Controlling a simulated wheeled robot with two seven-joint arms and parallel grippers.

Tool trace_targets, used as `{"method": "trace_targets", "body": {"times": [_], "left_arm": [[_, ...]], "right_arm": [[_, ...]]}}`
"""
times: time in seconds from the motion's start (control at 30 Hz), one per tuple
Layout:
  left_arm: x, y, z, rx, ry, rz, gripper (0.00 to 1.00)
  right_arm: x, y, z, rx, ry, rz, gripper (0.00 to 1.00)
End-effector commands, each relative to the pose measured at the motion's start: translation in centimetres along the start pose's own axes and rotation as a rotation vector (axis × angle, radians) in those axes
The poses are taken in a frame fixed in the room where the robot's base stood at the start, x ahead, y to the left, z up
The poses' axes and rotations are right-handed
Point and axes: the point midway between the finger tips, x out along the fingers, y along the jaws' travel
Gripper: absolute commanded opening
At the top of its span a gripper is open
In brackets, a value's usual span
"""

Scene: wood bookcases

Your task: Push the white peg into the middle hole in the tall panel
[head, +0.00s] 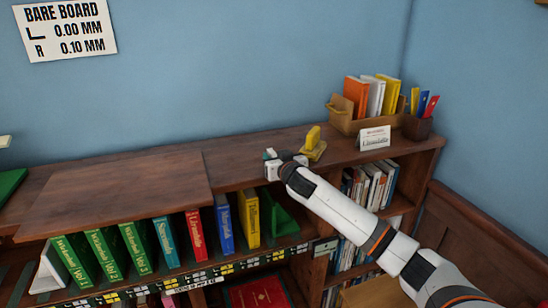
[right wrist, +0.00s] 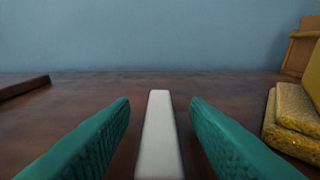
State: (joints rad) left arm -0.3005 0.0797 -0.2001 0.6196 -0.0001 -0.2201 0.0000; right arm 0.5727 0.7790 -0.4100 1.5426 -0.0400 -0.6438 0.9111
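My right gripper (head: 271,155) is low over the dark wood top of the bookcase, near its middle. In the right wrist view its two teal fingers (right wrist: 160,115) are open. A long white bar (right wrist: 159,135) lies between them with a gap on each side, so they do not grip it. It may be the white peg; I cannot tell. In the head view the gripper is small and the bar cannot be made out clearly. I cannot make out a tall panel with holes in either view. My left gripper is not in view.
A yellow stand (head: 313,143) is just right of my right gripper; it also shows in the right wrist view (right wrist: 296,120). Further right are a wooden book box (head: 345,123), a white card (head: 374,138) and a pen cup (head: 417,127). A raised board (head: 120,195) lies left. Books fill the shelf below.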

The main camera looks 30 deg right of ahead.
Motion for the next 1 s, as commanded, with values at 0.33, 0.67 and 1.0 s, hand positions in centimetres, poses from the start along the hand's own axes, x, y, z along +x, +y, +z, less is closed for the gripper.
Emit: {"method": "trace_targets", "body": {"times": [0.33, 0.67, 1.0], "left_arm": [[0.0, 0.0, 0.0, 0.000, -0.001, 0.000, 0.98], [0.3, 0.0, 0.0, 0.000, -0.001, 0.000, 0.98], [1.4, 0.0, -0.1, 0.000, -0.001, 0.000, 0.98]], "right_arm": [[0.0, 0.0, 0.0, 0.000, 0.000, 0.000, 0.00], [-0.3, 0.0, 1.8, 0.000, -0.005, -0.001, 0.00], [-1.3, 0.0, 8.2, 0.002, -0.005, 0.000, 0.00]]}}
